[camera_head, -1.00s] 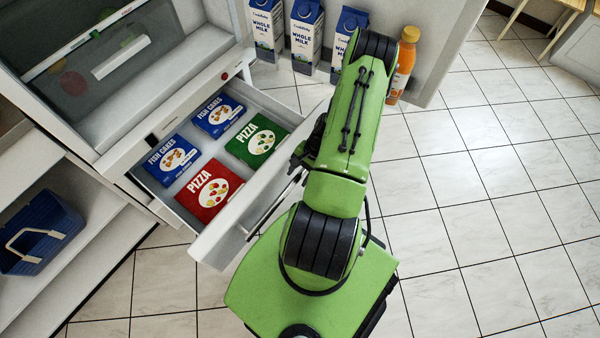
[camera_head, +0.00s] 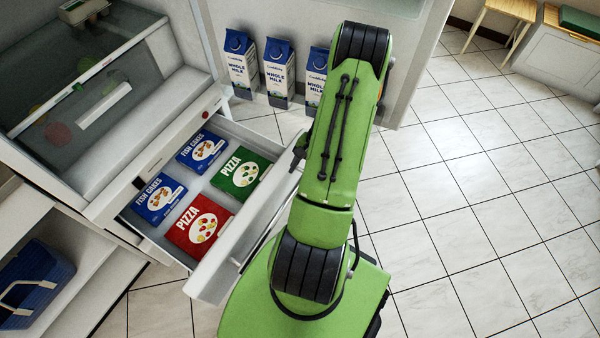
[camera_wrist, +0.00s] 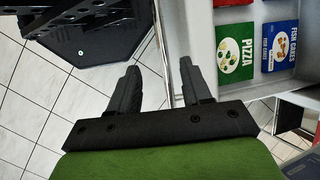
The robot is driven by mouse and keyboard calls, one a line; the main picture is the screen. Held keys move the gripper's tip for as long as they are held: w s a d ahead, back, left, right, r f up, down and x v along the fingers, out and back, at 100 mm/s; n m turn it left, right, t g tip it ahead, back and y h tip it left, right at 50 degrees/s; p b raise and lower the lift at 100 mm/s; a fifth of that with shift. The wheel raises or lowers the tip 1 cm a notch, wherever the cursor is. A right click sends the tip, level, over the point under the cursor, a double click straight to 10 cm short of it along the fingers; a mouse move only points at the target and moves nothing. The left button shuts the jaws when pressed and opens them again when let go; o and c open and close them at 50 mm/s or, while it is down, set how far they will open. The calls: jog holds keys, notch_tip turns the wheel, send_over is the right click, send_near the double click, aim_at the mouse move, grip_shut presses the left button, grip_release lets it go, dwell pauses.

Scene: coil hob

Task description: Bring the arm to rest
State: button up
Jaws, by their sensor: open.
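In the head view my green arm hides most of the gripper; only a dark bit shows near the drawer's right end. The drawer holds a red pizza box (camera_head: 199,225), a green pizza box (camera_head: 240,174) and two blue fish cakes boxes (camera_head: 201,150) (camera_head: 159,198), all lying flat.
Milk cartons (camera_head: 279,72) stand in the open fridge door (camera_head: 405,75). A glass-fronted drawer (camera_head: 90,90) is above. A blue basket (camera_head: 38,280) sits on a shelf at lower left. The tiled floor (camera_head: 480,220) at right is clear. A wooden stool (camera_head: 505,12) stands at the back.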

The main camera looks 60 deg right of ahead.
dwell(0.4)
jog(key=w+a+r+n+h+p, duration=0.1)
jog(key=w+a+r+n+p, duration=0.2)
jog(key=r, duration=0.6)
jog(key=w+a+r+n+h, duration=0.25)
jog(key=a+r, duration=0.25)
jog(key=r, duration=0.4)
jog(key=w+a+r+n+h+p, duration=0.1)
jog(key=w+a+r+n+p, duration=0.25)
jog(key=r, duration=0.55)
jog(key=s+a+r+n+t+p, duration=0.1)
jog(key=s+a+r+n+t, duration=0.2)
jog(key=s+a+r+n, duration=0.5)
jog(key=s+a+r, duration=0.2)
jog(key=a+r, duration=0.3)
jog(key=a, duration=0.2)
jog(key=shift+s+r+t, duration=0.3)
jog(key=shift+r, duration=0.05)
jog(key=shift+a, duration=0.1)
